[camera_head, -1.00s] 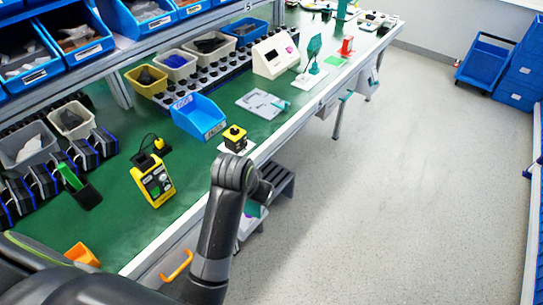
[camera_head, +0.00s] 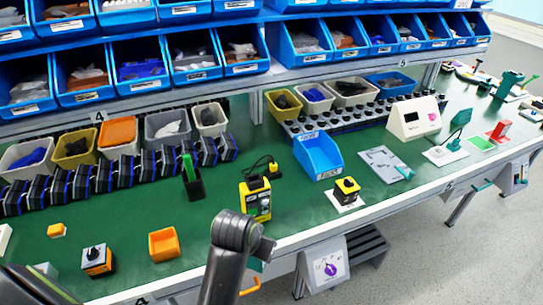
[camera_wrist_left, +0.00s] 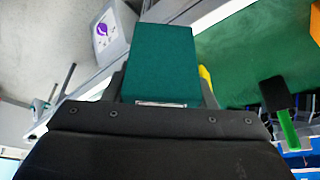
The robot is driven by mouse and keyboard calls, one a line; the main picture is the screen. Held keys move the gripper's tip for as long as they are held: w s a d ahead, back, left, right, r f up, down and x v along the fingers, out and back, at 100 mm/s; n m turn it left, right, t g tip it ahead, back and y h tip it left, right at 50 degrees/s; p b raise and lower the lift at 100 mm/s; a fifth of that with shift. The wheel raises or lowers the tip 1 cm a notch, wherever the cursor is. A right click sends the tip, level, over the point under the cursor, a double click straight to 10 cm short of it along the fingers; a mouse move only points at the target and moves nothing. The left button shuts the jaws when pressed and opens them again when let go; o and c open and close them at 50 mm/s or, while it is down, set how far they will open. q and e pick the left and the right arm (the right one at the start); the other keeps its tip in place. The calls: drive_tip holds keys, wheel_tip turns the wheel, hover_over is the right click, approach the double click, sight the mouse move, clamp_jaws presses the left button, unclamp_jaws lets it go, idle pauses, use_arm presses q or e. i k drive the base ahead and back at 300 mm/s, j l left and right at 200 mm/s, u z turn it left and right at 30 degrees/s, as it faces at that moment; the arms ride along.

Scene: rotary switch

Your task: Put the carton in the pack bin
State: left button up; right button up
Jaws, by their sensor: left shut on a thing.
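A teal-green carton (camera_wrist_left: 160,62) fills the upper middle of the left wrist view. My left gripper (camera_wrist_left: 162,92) is shut on it, with a dark finger along each side. In the head view my left arm's dark link hides most of the gripper, and only a small teal patch of the carton (camera_head: 256,265) shows beside it, in front of the bench edge. An open blue bin with a label, apparently the pack bin (camera_head: 318,156), stands on the green bench to the right of and beyond my arm. Its visible inside looks empty. My right gripper is not in view.
On the green bench (camera_head: 210,215) a yellow device (camera_head: 256,198) stands between my arm and the blue bin. A yellow-black switch (camera_head: 346,190) sits right of it, near the front edge. An orange tray (camera_head: 164,244) lies to the left. Shelves of blue bins hang above the back.

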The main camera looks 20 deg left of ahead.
sight(317, 162)
drive_tip(key=i+l+u, duration=0.4)
drive_tip(key=l, duration=0.15)
drive_tip(key=i+l+u, duration=0.4)
drive_tip(key=l, duration=0.25)
drive_tip(key=l+u, duration=0.2)
drive_tip(key=i+l, duration=0.25)
drive_tip(key=l, duration=0.15)
drive_tip(key=i+l, duration=0.25)
drive_tip(key=l, duration=0.2)
drive_tip(key=i+l, duration=0.25)
drive_tip(key=l, duration=0.15)
drive_tip(key=i+j, duration=0.15)
